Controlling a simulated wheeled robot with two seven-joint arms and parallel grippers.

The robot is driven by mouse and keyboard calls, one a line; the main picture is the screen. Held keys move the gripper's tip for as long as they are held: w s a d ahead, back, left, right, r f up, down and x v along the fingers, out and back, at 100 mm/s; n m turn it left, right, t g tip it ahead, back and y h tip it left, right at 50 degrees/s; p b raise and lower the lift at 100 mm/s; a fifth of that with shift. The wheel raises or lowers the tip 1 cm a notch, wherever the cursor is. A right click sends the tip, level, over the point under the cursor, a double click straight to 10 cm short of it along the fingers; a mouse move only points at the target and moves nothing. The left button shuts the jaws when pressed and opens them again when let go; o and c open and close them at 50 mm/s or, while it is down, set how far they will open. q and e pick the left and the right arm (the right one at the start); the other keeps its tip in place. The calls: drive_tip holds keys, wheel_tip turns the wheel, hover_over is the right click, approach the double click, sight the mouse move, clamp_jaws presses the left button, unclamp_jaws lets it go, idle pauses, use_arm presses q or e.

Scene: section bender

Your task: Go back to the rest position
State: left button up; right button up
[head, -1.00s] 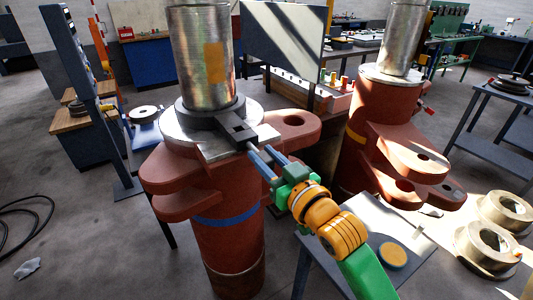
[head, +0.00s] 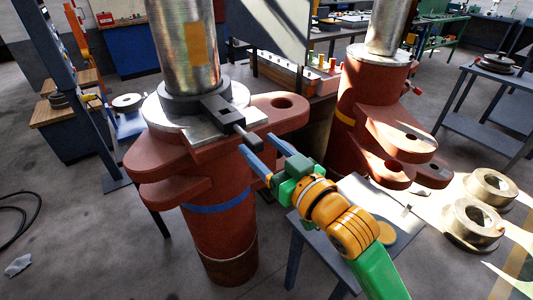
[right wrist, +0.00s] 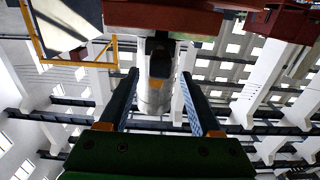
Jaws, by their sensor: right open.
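My right gripper (head: 258,144) reaches in from the lower right, with two blue fingers spread open and nothing between them. Just beyond the fingertips is the dark handle (head: 240,131) of a dark collar (head: 196,100). The collar sits around the base of a shiny steel cylinder (head: 184,50) on the near red column (head: 215,215). The handle looks clear of the fingers. In the right wrist view the fingers (right wrist: 160,88) are apart, with the cylinder (right wrist: 154,95) seen beyond them. My left gripper is not in view.
The red column's flange (head: 278,106) juts out close behind the gripper. A second red column (head: 372,100) stands to the right. A small grey table (head: 300,228) stands under my right arm. Brass-coloured rings (head: 470,222) lie at the right. Open floor is at lower left.

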drive_tip(key=v, duration=0.3)
drive_tip(key=shift+s, duration=0.15)
